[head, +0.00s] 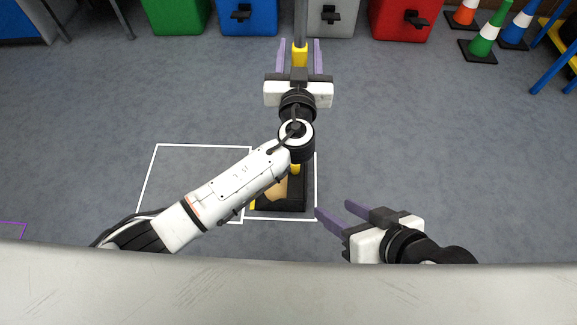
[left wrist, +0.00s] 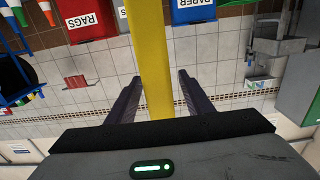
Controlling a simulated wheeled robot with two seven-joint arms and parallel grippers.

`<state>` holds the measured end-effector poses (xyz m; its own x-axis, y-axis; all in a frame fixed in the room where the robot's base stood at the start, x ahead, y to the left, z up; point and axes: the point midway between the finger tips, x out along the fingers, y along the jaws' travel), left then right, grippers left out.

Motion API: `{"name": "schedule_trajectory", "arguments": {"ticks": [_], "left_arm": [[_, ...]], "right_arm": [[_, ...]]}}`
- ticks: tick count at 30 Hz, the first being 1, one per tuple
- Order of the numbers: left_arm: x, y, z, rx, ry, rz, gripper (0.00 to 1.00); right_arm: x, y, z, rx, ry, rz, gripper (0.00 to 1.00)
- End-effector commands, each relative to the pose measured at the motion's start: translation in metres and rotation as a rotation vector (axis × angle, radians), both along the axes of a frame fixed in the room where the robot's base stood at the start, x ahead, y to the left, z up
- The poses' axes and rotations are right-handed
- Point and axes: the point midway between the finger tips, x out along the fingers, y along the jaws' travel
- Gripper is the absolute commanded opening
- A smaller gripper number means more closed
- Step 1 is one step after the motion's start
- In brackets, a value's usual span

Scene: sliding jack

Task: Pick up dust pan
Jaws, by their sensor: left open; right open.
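The dust pan (head: 292,204) is a black tray with yellow trim on the floor, partly hidden under my left arm. An upright handle with yellow parts and a grey pole (head: 301,18) rises in line with it; its middle is hidden by my left arm. My left gripper (head: 300,46) is open, its purple fingers on either side of the yellow part of the pole. In the left wrist view the yellow pole (left wrist: 152,40) passes between the open fingers with gaps at both sides. My right gripper (head: 333,209) is open and empty, right of the dust pan.
Green (head: 176,15), blue (head: 247,17), grey (head: 332,17) and red (head: 403,18) bins line the far side. Traffic cones (head: 486,42) stand at the upper right. White lines (head: 200,146) mark rectangles on the grey floor.

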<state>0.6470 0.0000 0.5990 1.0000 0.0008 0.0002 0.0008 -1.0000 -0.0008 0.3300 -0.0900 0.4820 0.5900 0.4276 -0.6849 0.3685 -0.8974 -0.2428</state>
Motion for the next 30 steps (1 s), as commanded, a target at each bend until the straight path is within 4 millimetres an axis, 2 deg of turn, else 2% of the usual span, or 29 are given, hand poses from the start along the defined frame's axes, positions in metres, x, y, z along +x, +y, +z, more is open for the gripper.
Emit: {"name": "schedule_trajectory", "arguments": {"ticks": [3,9,11,18,30], "left_arm": [[0.0075,-0.0003,-0.0001,0.000,-0.001,-0.001,0.47],[0.0075,-0.0004,0.0001,-0.001,0.000,-0.001,0.47],[0.0075,-0.0004,0.0001,-0.001,0.000,-0.001,0.38],[0.0072,-0.0004,0.0000,-0.001,0.000,-0.001,0.00],[0.0075,-0.0009,0.0047,-0.002,-0.004,-0.001,0.00]], "right_arm": [[0.0001,0.0008,0.0000,0.006,-0.003,0.000,0.47],[0.0001,0.0011,0.0010,0.008,-0.004,0.000,0.47],[0.0002,0.0012,0.0011,0.008,-0.004,0.000,0.47],[0.0001,0.0013,0.0014,0.009,-0.004,0.000,0.47],[0.0000,0.0014,0.0027,0.007,-0.005,0.000,0.47]]}}
